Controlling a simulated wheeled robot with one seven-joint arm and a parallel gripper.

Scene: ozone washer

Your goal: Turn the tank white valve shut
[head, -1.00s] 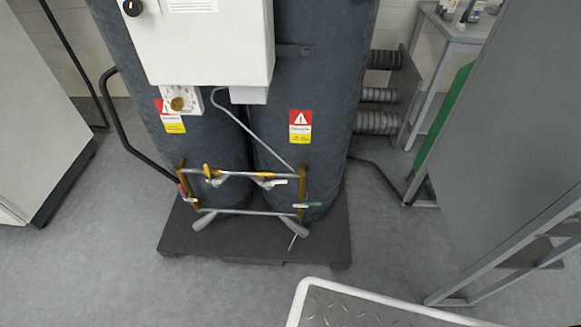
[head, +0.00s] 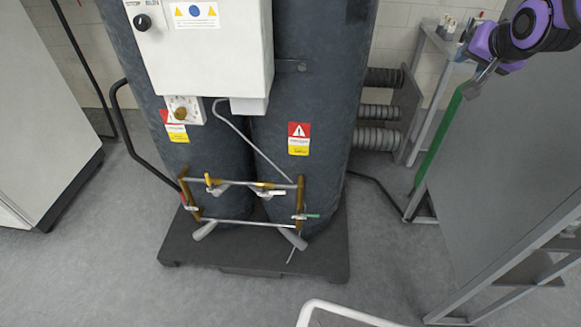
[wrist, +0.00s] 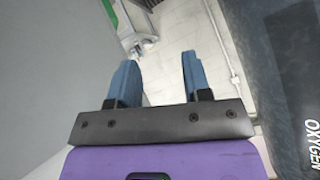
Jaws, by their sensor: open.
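The white valve (head: 270,192) is a small pale lever on the upper pipe of the brass-and-grey pipe frame, low in front of the two dark tanks (head: 305,75). The lever lies roughly along the pipe. A yellow valve (head: 209,181) is to its left on the same pipe, a red valve (head: 184,200) is at the left end, and a green valve (head: 311,216) is at the lower right. My gripper (head: 479,80) is at the upper right, far from the valves. In the wrist view its blue fingers (wrist: 160,78) are apart with nothing between them.
A white control box (head: 205,55) hangs on the tanks above the pipe frame. A dark base (head: 255,258) sits under the tanks. A large grey panel (head: 510,150) on a metal frame stands close at right, near my arm. Floor in front is clear, except a white-railed platform (head: 345,313).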

